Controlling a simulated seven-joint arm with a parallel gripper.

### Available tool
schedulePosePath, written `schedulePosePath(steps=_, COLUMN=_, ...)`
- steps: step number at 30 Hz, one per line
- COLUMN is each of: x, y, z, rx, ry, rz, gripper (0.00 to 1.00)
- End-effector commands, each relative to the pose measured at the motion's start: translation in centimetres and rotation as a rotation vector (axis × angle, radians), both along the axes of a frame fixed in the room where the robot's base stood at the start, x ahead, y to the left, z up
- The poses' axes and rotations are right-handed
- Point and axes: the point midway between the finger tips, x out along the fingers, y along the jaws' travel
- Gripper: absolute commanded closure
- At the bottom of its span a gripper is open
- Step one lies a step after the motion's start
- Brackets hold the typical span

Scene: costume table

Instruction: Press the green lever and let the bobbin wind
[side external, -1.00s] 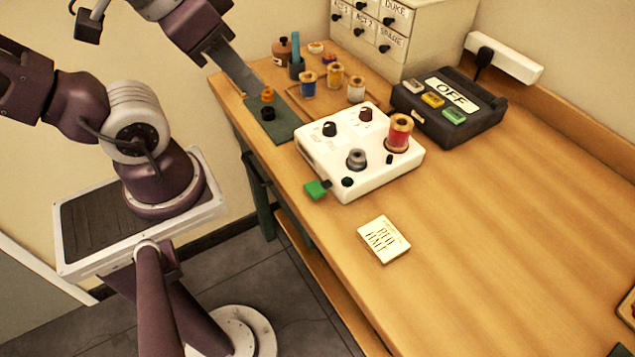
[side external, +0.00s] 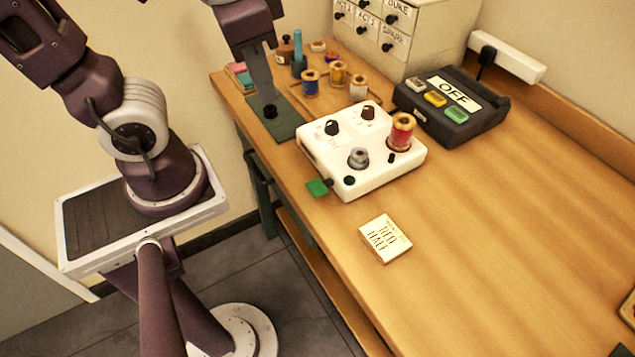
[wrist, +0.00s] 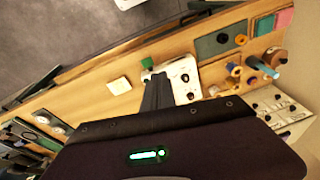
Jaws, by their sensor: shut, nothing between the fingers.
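The white winder (side external: 365,183) sits near the table's front edge, with a green lever (side external: 317,187) sticking out at its front left corner. A grey metal bobbin (side external: 357,158) is on its top, and a red thread spool (side external: 401,132) stands at its right. My gripper (side external: 268,98) is shut and empty, left of the winder, over the green mat in the picture. In the wrist view my gripper (wrist: 157,82) points down, with the green lever (wrist: 147,63) just beyond the tips and the white winder (wrist: 183,72) to the right. My gripper looks apart from the lever.
A black box (side external: 455,117) with an OFF sign and coloured buttons stands behind the winder. A RED HALF card (side external: 385,238) lies in front. Spools (side external: 338,75) and a drawer cabinet (side external: 420,40) are at the back.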

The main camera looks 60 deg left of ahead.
Motion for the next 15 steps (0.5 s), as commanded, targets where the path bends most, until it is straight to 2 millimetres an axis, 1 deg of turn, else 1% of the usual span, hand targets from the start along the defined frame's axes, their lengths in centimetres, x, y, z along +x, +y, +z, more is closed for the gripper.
schedulePosePath(steps=1, x=0.8, y=-0.4, z=-0.7, rx=0.051, ry=0.088, rz=-0.045, gripper=1.00)
schedulePosePath(steps=6, x=3.4, y=-1.6, z=-3.6, rx=0.281, ry=0.329, rz=-0.171, gripper=1.00)
schedulePosePath(steps=9, x=4.7, y=-2.5, z=-5.6, rx=0.433, ry=0.428, rz=-0.235, gripper=1.00)
schedulePosePath(steps=12, x=5.7, y=-3.4, z=-7.3, rx=0.563, ry=0.489, rz=-0.282, gripper=1.00)
schedulePosePath(steps=15, x=6.2, y=-4.0, z=-8.5, rx=0.653, ry=0.520, rz=-0.313, gripper=1.00)
